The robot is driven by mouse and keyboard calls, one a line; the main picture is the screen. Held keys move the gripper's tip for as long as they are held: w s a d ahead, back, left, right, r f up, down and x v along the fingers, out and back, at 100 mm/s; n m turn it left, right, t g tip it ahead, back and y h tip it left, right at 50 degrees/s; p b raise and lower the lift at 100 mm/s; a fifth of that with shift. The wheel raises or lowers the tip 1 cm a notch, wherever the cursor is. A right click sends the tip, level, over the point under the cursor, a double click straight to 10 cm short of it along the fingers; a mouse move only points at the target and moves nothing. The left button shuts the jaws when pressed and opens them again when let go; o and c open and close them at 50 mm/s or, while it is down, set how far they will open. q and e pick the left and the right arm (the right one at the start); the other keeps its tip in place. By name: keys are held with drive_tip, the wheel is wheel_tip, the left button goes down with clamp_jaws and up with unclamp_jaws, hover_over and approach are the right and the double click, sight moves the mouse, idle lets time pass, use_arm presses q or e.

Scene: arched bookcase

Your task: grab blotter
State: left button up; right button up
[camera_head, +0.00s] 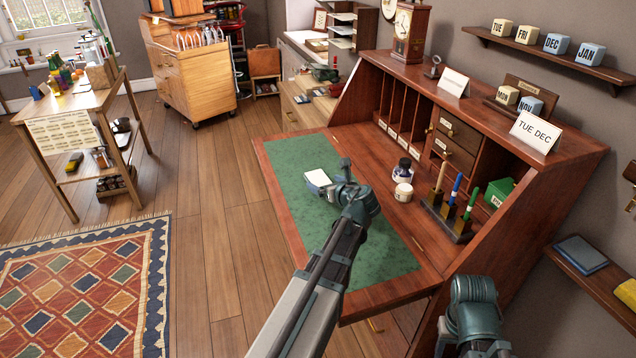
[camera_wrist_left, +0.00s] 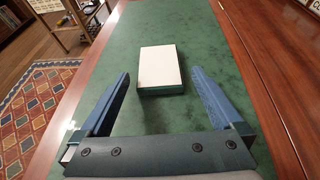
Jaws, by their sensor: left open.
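A small flat block, which looks like the blotter (camera_head: 317,178), lies on the green writing surface of the desk. It has a pale top and a dark green side in the left wrist view (camera_wrist_left: 162,66). My left gripper (camera_head: 338,177) is just right of it in the head view, partly hidden by its own wrist. In the left wrist view my left gripper (camera_wrist_left: 160,74) is open, with the block ahead between the fingertip lines. No contact shows. Part of my right arm shows at the lower right; its fingers are out of sight.
The green desk surface (camera_head: 376,258) is otherwise clear. Ink jars (camera_head: 402,180) and a pen stand (camera_head: 446,219) are to the right, near the pigeonholes (camera_head: 402,115). A wooden trolley (camera_head: 66,98) stands at the left beyond open floor.

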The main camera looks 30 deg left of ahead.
sight(320, 180)
use_arm(q)
drive_tip(key=b+x, duration=0.1)
drive_tip(key=x, duration=0.2)
drive_tip(key=shift+w+a+f, duration=0.15)
drive_tip(key=shift+a+f, duration=0.05)
drive_tip(key=shift+a, duration=0.1)
drive_tip(key=shift+r, duration=0.1)
drive_tip(key=c, duration=1.3)
drive_tip(key=shift+o, duration=0.2)
drive_tip(key=shift+r, duration=0.2)
